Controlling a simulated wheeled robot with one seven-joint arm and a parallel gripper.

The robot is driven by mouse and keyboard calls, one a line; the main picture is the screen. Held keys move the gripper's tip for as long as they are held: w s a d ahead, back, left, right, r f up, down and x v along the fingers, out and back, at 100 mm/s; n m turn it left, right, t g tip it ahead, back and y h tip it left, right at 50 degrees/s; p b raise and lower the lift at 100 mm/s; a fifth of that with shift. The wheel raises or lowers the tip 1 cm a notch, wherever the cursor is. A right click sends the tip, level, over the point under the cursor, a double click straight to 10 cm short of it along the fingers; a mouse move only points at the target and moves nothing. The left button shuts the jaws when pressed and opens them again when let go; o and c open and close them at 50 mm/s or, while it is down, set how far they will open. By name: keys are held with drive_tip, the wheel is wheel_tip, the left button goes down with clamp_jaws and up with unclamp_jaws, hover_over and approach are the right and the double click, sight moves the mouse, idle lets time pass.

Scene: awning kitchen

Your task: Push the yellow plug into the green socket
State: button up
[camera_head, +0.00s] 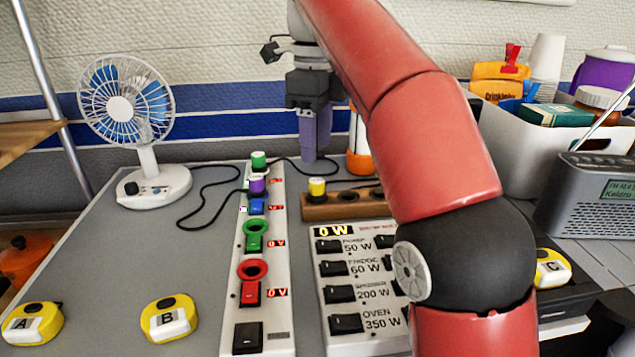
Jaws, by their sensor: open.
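The yellow plug (317,187) stands upright with a pale top on a brown wooden block (345,206), right of the long white strip (275,205). The green socket (256,230) is a green ring on that strip, with a green switch and a red "0 V" readout below it; nothing is in the ring. My gripper (308,155) points down above and behind the yellow plug, apart from it. It is open, and no object shows in it; its fingers overlap from this angle.
On the strip, a purple plug (257,185) sits at the blue socket, a green plug (258,161) behind it, and a red socket (252,269) in front. A black cable (196,223) runs left to the fan (125,110). A switch panel (345,270) stands right, partly behind my arm.

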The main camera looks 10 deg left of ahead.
sight(317, 180)
drive_tip(key=shift+f, duration=0.15)
drive_tip(key=shift+f, duration=0.55)
drive_tip(key=shift+s+f+b, duration=0.1)
drive_tip(key=shift+f+b, duration=1.35)
drive_tip(key=shift+f, duration=2.05)
drive_tip(key=shift+f, duration=0.15)
drive_tip(key=shift+p, duration=0.7)
drive_tip(key=shift+c, duration=0.4)
clamp_jaws()
drive_tip(key=o, duration=0.6)
unclamp_jaws()
